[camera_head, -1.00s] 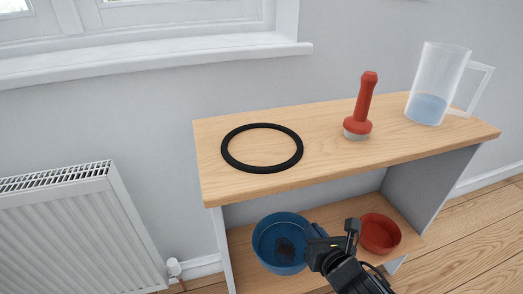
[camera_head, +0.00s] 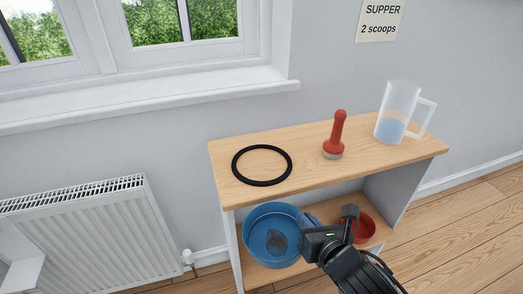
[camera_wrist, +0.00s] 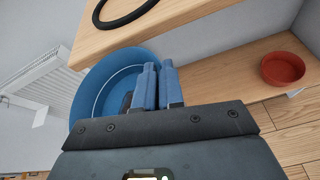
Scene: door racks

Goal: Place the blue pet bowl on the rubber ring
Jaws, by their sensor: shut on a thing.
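The blue pet bowl (camera_head: 262,221) is in front of the lower shelf in the head view, upright or slightly tilted, with a dark mark on its inside floor. My gripper (camera_head: 308,222) is shut on the bowl's right rim. In the wrist view my gripper's two blue-grey fingers (camera_wrist: 157,86) pinch the rim of the blue bowl (camera_wrist: 92,92). The black rubber ring (camera_head: 236,168) lies flat and empty on the left part of the wooden top shelf, above and behind the bowl. It shows partly in the wrist view (camera_wrist: 127,20).
A red-handled tool (camera_head: 338,133) and a clear jug with blue liquid (camera_head: 393,128) stand on the top shelf (camera_head: 330,172), right of the ring. A red bowl (camera_head: 366,228) sits on the lower shelf. A radiator (camera_head: 85,235) stands at left, under the window sill.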

